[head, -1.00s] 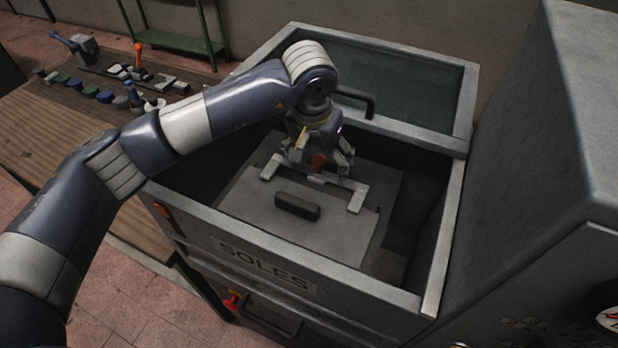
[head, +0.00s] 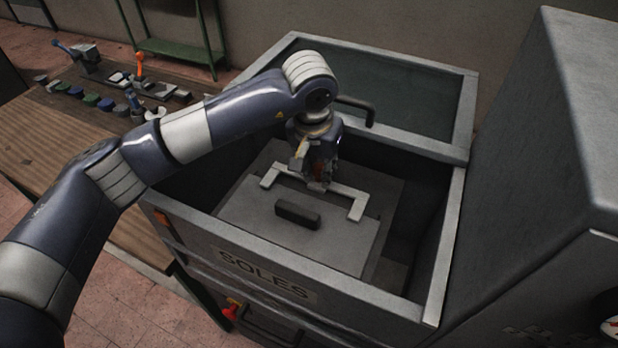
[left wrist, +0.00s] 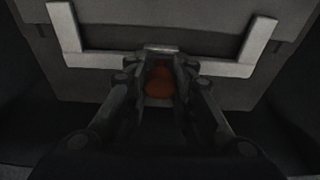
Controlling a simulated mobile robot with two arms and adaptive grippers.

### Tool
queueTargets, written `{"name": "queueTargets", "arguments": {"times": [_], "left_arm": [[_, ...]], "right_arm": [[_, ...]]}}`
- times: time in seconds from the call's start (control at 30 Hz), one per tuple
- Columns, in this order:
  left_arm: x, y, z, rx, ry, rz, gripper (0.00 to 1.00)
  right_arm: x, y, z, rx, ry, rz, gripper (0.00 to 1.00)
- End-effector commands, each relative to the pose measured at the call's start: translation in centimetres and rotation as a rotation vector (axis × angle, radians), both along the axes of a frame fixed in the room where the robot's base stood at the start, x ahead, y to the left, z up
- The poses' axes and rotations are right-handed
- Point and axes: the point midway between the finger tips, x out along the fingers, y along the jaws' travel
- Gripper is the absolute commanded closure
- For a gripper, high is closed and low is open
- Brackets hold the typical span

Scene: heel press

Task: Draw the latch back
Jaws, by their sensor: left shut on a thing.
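My left gripper (head: 318,182) reaches down into the open grey drawer marked SOLES (head: 215,232). Its fingers are shut on an orange latch knob, which shows between them in the left wrist view (left wrist: 159,82) and is mostly hidden in the head view. The knob sits by the middle of a pale U-shaped bracket (head: 356,206) on a grey lid plate (head: 240,206) inside the drawer. The bracket also shows in the left wrist view (left wrist: 230,70). My right gripper is not in view.
A dark handle block (head: 297,214) stands on the lid plate. High drawer walls surround my gripper, with a dark bar handle (head: 357,108) behind it. A large grey cabinet (head: 545,150) stands at right. A wooden bench (head: 50,135) with small parts is at left.

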Motion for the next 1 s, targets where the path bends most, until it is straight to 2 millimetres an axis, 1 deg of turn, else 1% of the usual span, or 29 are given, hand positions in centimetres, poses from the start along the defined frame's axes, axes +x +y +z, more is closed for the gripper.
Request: {"name": "queueTargets", "arguments": {"times": [0.03, 0.2, 0.4, 0.6, 0.63, 0.67, 0.77, 0.93, 0.97, 1.0], "left_arm": [[-0.1, 0.0, -0.3, 0.002, 0.006, 0.0, 0.95], [0.1, 0.0, -0.4, 0.003, 0.005, 0.0, 0.95], [1.3, -0.6, -0.5, 0.004, 0.004, 0.0, 0.95], [2.5, -1.1, -0.5, 0.003, 0.005, 0.001, 0.95], [2.5, -1.0, -0.3, 0.003, 0.005, 0.0, 0.73], [2.5, -1.0, -0.3, 0.004, 0.006, -0.001, 0.67], [2.4, -1.0, -0.3, 0.004, 0.006, -0.001, 0.55], [2.5, -1.0, -0.3, 0.003, 0.005, 0.0, 0.29], [2.5, -1.0, -0.2, 0.003, 0.005, 0.0, 0.27], [2.5, -1.0, -0.2, 0.003, 0.004, 0.0, 0.27]], "right_arm": [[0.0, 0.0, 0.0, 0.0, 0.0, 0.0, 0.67], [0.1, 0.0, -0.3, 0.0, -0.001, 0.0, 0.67], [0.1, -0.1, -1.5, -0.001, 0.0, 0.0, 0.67], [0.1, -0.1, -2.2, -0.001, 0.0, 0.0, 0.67], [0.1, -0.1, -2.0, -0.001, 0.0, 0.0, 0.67], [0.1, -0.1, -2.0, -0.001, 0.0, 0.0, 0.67], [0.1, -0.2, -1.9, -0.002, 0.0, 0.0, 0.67], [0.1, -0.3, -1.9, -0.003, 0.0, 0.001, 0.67], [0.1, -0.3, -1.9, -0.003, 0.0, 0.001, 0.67], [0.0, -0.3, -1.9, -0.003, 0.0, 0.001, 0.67]]}}
